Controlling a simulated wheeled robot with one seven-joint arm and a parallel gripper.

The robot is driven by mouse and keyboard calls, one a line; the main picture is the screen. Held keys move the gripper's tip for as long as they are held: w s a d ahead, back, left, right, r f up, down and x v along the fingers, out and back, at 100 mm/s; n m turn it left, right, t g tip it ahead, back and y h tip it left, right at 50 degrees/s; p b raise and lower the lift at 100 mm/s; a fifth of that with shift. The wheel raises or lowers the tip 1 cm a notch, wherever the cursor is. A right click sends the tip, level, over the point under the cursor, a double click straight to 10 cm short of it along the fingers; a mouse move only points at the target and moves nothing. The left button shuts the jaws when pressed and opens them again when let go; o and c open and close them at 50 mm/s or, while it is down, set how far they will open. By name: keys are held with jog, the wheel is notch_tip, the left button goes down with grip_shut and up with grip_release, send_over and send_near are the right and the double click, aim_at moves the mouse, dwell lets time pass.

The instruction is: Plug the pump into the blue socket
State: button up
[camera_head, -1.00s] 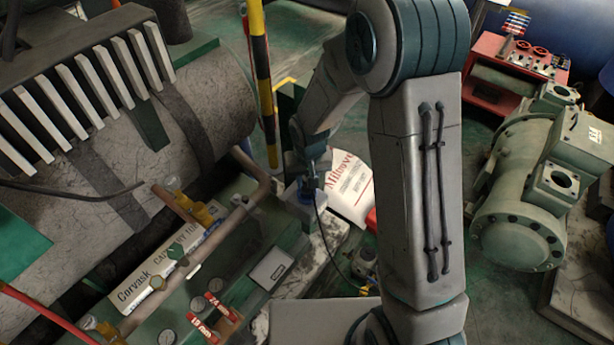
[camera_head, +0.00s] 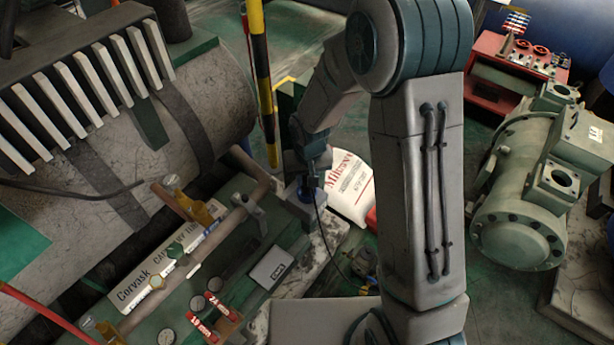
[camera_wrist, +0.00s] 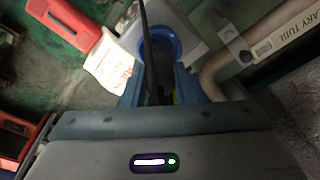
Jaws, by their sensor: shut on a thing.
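My gripper (camera_head: 309,186) is at the far end of the green unit, close over the blue socket (camera_head: 303,196). In the wrist view my gripper (camera_wrist: 159,92) has its two blue fingers around a dark plug (camera_wrist: 156,88), shut on it. The blue socket shows there as a round blue ring (camera_wrist: 160,42) on a pale housing, just ahead of the fingers. A black cable (camera_wrist: 144,18) crosses in front of the ring. Whether the plug touches the socket is hidden. The cable hangs down in the head view toward a dark and yellow device (camera_head: 362,262), perhaps the pump, partly behind my arm.
A white printed bag (camera_head: 350,188) lies right beside the socket. Pipes and a long labelled box (camera_head: 165,262) lie left of it. A yellow-black post (camera_head: 262,85) stands behind. A large green compressor (camera_head: 530,190) and a red case (camera_head: 515,70) are at right.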

jog(key=shift+f+b, duration=1.5)
jog(key=shift+f, duration=0.15)
dwell(0.4)
jog(key=o, duration=1)
jog(key=shift+c, duration=0.2)
jog(key=shift+r, duration=0.15)
notch_tip(320, 180, up, 14)
jog(key=s+p, duration=0.1)
jog(key=p, duration=0.1)
jog(key=shift+s+d+f, duration=0.15)
jog(key=shift+s+f, duration=0.05)
jog(key=shift+s, duration=0.15)
jog(key=s+d+r+m+t+p, duration=0.1)
jog(key=s+d+r+m+p, duration=0.1)
jog(key=s+d+r+p, duration=0.7)
jog(key=s+d+r, duration=0.4)
jog(key=s+r, duration=0.4)
jog(key=r, duration=0.2)
jog(key=shift+d, duration=0.25)
